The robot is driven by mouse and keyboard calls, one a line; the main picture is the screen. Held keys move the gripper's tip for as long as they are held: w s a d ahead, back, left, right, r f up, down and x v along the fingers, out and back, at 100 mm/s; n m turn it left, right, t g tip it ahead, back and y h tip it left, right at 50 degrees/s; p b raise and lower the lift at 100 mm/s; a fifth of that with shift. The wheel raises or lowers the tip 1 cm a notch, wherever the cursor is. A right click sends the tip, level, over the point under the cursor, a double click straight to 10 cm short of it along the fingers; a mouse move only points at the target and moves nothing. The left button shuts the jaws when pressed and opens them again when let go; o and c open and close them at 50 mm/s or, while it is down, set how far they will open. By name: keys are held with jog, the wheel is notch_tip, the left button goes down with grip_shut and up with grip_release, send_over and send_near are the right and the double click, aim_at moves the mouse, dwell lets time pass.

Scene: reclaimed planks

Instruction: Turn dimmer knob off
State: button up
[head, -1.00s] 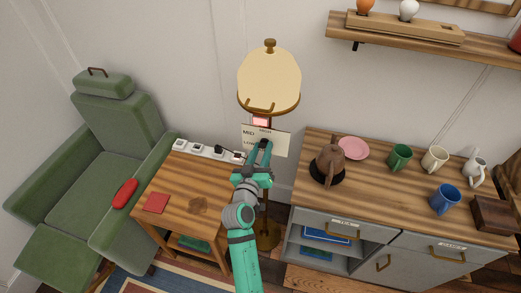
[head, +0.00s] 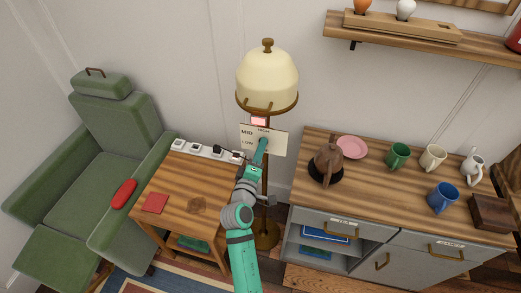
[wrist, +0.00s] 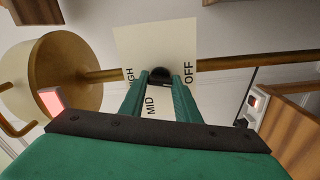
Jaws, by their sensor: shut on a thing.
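The dimmer knob (wrist: 160,72) is small and dark, on a pale label plate (wrist: 180,38) fixed to the lamp post. My gripper (wrist: 158,80) is shut on the knob, a finger on either side. The plate reads OFF right of the fingers, MID between them and HIGH partly hidden at left in the wrist view. In the head view, my gripper (head: 262,146) covers the knob on the plate (head: 279,140). The lamp's cream shade (head: 267,80) stands above, with a lit pinkish-red piece (head: 259,121) under it. The knob's pointer is not clear.
A wooden side table (head: 180,178) with a white power strip (head: 206,150) stands left of the lamp. A green armchair (head: 95,170) is farther left. A cabinet (head: 400,220) with mugs and a brown pot (head: 327,163) stands at right.

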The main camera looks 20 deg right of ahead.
jog(key=n, duration=0.3)
jog(key=shift+w+a, duration=0.2)
jog(key=shift+a, duration=0.05)
jog(key=shift+f, duration=0.1)
jog(key=shift+s+d, duration=0.15)
jog(key=o, duration=1)
jog(key=shift+o, duration=0.2)
